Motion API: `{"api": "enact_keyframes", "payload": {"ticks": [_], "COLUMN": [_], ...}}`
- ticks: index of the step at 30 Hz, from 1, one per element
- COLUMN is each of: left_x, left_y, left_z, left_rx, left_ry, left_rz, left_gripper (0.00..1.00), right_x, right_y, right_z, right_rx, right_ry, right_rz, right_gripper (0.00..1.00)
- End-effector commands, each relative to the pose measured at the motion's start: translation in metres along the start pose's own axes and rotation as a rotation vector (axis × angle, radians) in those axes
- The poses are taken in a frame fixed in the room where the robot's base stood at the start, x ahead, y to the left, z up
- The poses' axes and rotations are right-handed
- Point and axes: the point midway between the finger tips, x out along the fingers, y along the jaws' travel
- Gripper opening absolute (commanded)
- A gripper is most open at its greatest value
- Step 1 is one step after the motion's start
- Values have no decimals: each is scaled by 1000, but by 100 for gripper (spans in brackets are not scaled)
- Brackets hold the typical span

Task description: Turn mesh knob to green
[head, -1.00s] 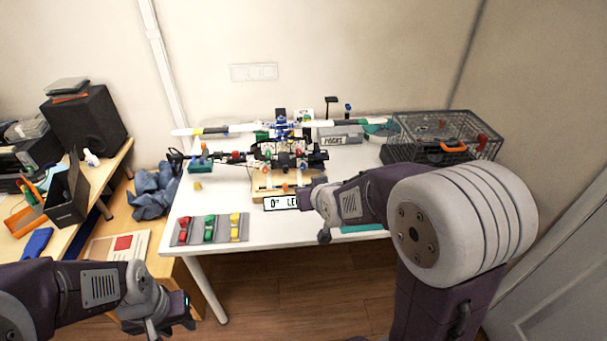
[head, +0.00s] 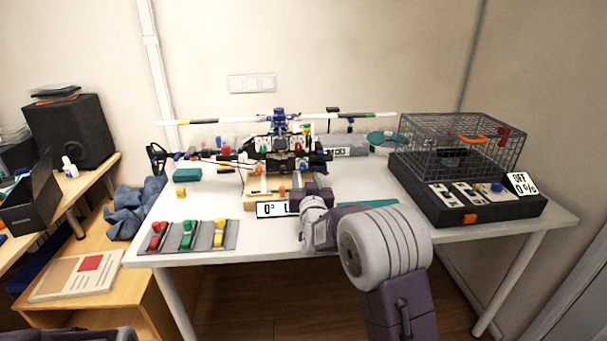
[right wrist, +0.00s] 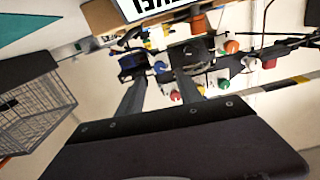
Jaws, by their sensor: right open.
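A model helicopter rig (head: 285,150) with several small coloured knobs stands at the back middle of the white table. An orange knob (head: 281,191) sits low on its front. My left gripper is out of view.
A grey tray (head: 201,242) with red, green and yellow pieces lies front left.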

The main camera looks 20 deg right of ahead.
Motion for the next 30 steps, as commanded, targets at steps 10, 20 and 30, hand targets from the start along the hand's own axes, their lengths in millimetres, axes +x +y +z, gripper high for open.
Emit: {"api": "enact_keyframes", "payload": {"ticks": [10,20,30], "left_x": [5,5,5], "left_y": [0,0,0], "left_z": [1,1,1], "left_rx": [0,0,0], "left_ry": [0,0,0], "left_rz": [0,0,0], "left_gripper": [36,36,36], "right_x": [56,60,60], "right_y": [0,0,0], "right_z": [1,0,1], "right_rx": [0,0,3], "right_ry": [-1,-1,-1], "right_rz": [-1,-2,-2], "right_gripper": [42,40,0]}}
